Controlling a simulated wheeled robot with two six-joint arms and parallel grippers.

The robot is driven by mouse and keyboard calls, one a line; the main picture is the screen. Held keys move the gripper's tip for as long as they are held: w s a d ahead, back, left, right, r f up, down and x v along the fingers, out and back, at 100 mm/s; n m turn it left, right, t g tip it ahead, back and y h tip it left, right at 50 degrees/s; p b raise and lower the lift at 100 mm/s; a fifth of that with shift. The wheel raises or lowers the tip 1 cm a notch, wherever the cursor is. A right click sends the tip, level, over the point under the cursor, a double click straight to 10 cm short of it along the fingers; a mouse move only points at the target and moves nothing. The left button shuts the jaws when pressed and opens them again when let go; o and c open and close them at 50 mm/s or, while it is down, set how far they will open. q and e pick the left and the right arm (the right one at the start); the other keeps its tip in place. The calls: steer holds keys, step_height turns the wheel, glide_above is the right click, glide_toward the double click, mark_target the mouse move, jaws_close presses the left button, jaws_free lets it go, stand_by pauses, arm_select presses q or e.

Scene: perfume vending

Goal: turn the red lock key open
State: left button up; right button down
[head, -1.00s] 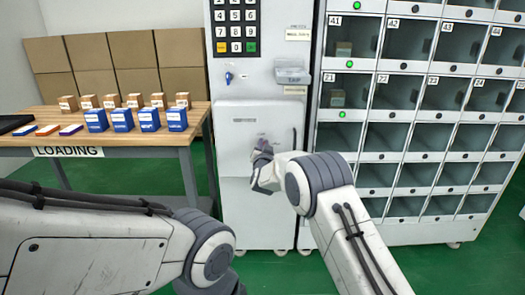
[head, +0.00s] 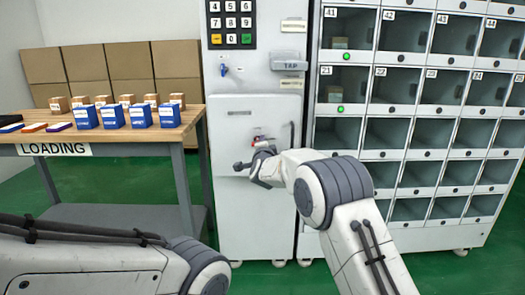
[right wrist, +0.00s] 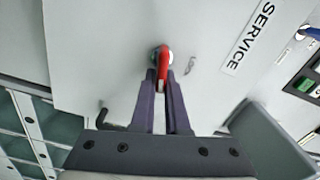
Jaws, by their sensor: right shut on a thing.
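The red lock key (head: 256,139) sits on the front of the white service cabinet (head: 232,210), below the keypad column. In the right wrist view the red key (right wrist: 164,62) comes out of a round silver lock, and its red handle points down between my fingers. My right gripper (head: 262,147) is at the panel and shut on the key; its dark fingers (right wrist: 161,82) show on both sides of the handle. In the head view the gripper partly hides the key. My left arm shows at lower left, but its gripper is out of view.
A dark vertical handle (head: 292,134) is on the cabinet right of the key. A blue key (head: 223,71) and a TAP reader (head: 289,84) are higher up. Glass compartments (head: 408,130) stand at right. A loading table (head: 180,135) with boxes stands at left.

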steer(key=shift+d+f+m+b, duration=0.1)
steer(key=shift+f+m+b, duration=0.05)
steer(key=shift+m+b, duration=0.55)
steer(key=shift+d+f+m+b, duration=0.1)
steer(key=shift+f+m+b, duration=0.05)
steer(key=shift+m+b, duration=0.5)
steer(key=c, duration=0.9)
jaws_free()
steer(key=shift+s+a, duration=0.1)
steer(key=shift+s, duration=0.25)
steer(key=s+p, duration=0.1)
steer(key=s, duration=0.8)
steer(key=shift+s, duration=0.4)
